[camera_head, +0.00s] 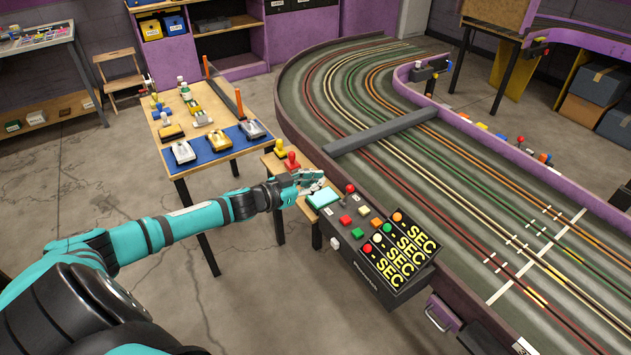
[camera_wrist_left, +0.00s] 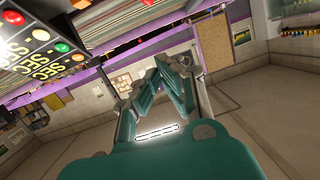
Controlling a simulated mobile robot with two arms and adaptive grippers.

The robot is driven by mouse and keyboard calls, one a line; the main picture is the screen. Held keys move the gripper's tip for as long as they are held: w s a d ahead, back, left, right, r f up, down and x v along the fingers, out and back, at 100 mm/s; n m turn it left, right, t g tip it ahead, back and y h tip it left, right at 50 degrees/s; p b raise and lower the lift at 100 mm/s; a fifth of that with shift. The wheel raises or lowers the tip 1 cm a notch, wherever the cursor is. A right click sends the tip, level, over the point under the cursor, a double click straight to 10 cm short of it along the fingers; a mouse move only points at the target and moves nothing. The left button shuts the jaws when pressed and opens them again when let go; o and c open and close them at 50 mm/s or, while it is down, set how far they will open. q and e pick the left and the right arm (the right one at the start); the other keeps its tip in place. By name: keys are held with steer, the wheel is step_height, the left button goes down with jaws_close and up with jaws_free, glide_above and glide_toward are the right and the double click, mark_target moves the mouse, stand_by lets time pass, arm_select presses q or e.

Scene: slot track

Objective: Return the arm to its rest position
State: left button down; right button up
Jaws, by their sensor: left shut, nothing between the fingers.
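My left arm (camera_head: 175,228) reaches in from the lower left of the head view. Its gripper (camera_head: 318,178) is over the small wooden stand by the track, next to a light blue pad (camera_head: 322,198) and a red stamp-like knob (camera_head: 291,161). I cannot tell from the head view how high it is above them. In the left wrist view the fingers of the gripper (camera_wrist_left: 165,65) come together and hold nothing. My right gripper is in neither view.
A black control box (camera_head: 380,250) with coloured buttons and a "SEC" panel stands right of the gripper. The purple-edged slot track (camera_head: 440,160) lies beyond. A table with toy cars on a blue mat (camera_head: 211,155) is behind left. Open concrete floor lies at the left.

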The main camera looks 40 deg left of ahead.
arm_select(q)
steer(key=s+a+f+n+g+y, duration=0.1)
steer(key=s+f+y, duration=0.15)
steer(key=f, duration=0.65)
steer(key=s+a+f+n+g+y, duration=0.1)
steer(key=s+a+f, duration=0.15)
steer(key=f, duration=0.75)
steer(key=s+d+f+g+y, duration=0.2)
steer(key=s+d+f+g, duration=0.15)
steer(key=s+f, duration=1.05)
steer(key=s+d+f+g, duration=0.2)
steer(key=s+d+f, duration=0.3)
steer(key=s, duration=0.6)
steer(key=s+d+f+g, duration=0.3)
steer(key=s+d+f, duration=0.2)
steer(key=s, duration=0.6)
steer(key=s+d+f+g, duration=0.3)
steer(key=s+d+f, duration=0.2)
steer(key=s, duration=0.5)
step_height(320, 180, down, 3)
steer(key=shift+s+d+r+h, duration=0.15)
steer(key=shift+s+d+h, duration=0.05)
steer(key=shift+s+h, duration=0.2)
